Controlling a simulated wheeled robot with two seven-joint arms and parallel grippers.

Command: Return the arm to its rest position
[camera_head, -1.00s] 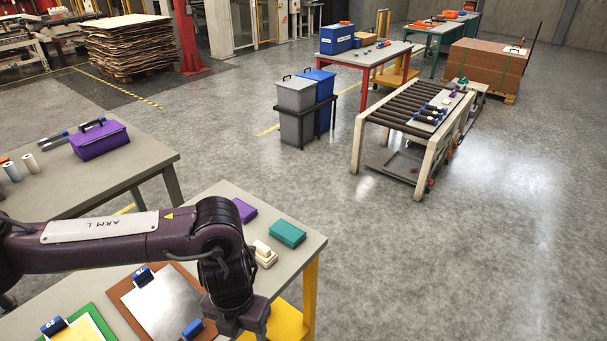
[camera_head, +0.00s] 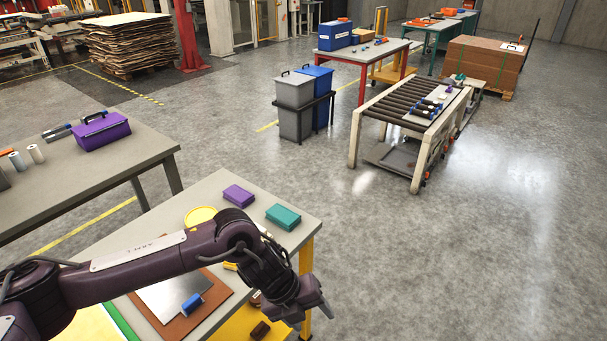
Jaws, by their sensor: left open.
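My left arm (camera_head: 150,262) comes in from the lower left and reaches across the near table (camera_head: 166,218). Its wrist hangs past the table's right side. My left gripper (camera_head: 318,298) is open near the table's yellow leg, over the floor, and nothing shows in it. My right gripper is out of view. The arm hides part of the table top, including much of a brown clipboard (camera_head: 211,307).
A purple box (camera_head: 239,195) and a teal box (camera_head: 283,216) lie near the table's far right corner. A yellow round item (camera_head: 201,214) sits behind my arm. The floor to the right is clear. A roller conveyor (camera_head: 416,110) stands beyond.

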